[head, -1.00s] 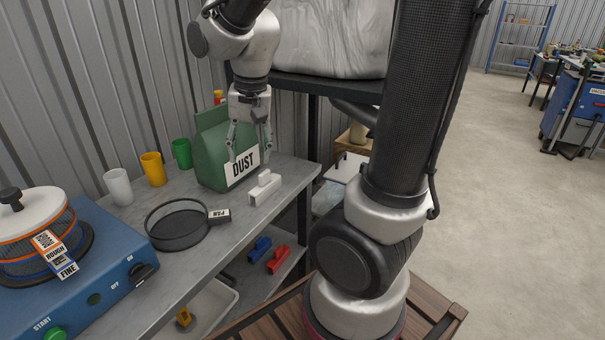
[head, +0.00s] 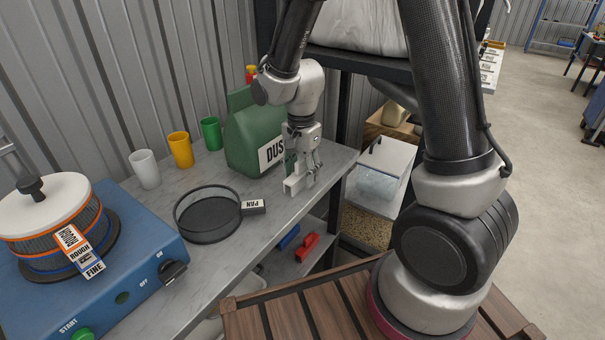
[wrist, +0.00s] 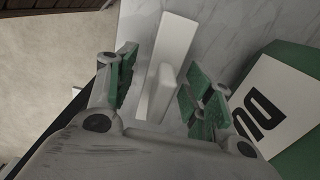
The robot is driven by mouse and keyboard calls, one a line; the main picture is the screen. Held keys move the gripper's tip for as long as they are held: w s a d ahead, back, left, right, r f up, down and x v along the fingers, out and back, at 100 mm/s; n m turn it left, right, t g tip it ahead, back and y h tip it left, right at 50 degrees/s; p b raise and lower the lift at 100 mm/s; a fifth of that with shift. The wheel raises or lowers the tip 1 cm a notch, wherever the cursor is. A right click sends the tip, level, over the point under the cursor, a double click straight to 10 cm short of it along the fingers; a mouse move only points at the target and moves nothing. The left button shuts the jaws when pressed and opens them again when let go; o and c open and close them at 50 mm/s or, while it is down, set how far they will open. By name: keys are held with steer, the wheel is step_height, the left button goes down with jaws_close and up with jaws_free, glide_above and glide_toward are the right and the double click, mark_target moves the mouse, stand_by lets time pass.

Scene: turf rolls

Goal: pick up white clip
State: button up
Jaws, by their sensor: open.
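The white clip (head: 293,186) lies on the grey marble-look worktop (head: 262,222), near its right end and in front of the green DUST container (head: 247,138). In the wrist view the white clip (wrist: 168,62) shows as a long bar with a raised block, between my two green-padded fingers. My gripper (head: 302,176) points down over the clip; it also shows in the wrist view (wrist: 160,92). Its fingers stand apart on either side of the raised block, with gaps visible. In the head view the fingers hide part of the clip.
A round black sieve (head: 208,214) and a PAN tag (head: 254,207) lie to the left. White, yellow and green cups stand behind. A blue machine (head: 110,290) fills the front left. A red clip (head: 307,247) and a blue clip (head: 289,237) lie on the lower shelf.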

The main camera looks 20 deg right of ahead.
steer(key=shift+f, duration=0.65)
steer(key=c, duration=1.1)
steer(key=shift+r, duration=0.15)
